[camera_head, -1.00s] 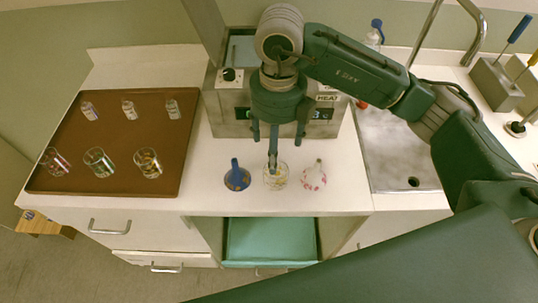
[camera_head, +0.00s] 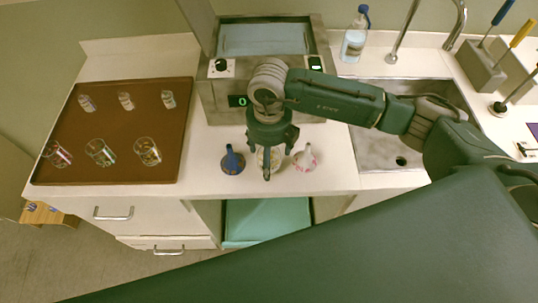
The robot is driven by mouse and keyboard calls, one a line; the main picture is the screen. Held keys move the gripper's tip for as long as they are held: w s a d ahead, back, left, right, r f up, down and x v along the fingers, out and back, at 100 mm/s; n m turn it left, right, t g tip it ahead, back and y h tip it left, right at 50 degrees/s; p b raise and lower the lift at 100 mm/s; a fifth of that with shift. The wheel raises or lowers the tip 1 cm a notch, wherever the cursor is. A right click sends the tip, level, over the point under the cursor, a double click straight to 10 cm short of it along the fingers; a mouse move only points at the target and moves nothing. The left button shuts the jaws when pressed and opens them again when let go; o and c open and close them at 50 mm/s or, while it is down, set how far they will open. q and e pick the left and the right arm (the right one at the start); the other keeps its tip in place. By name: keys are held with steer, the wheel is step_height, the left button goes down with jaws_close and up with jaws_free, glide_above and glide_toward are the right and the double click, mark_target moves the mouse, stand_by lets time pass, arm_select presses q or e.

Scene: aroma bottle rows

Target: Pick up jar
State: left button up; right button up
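A small clear glass jar (camera_head: 276,159) with yellowish pieces in it stands on the white counter. It sits between a blue bottle (camera_head: 232,162) and a white bottle with pink spots (camera_head: 305,160), and is partly hidden by my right gripper. My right gripper (camera_head: 267,160) points down over the jar, with one finger in front of it. Its fingers look spread, and I see no clear grip on the jar. My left gripper is not in view.
A brown tray (camera_head: 118,128) with several small glasses lies at the left. A metal heating box (camera_head: 222,92) stands behind the jar. The sink (camera_head: 385,150) and a soap bottle (camera_head: 355,38) are at the right. An open shelf (camera_head: 265,215) is below the counter.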

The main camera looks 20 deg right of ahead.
steer(key=shift+c, duration=0.8)
steer(key=c, duration=0.9)
steer(key=shift+c, duration=1.2)
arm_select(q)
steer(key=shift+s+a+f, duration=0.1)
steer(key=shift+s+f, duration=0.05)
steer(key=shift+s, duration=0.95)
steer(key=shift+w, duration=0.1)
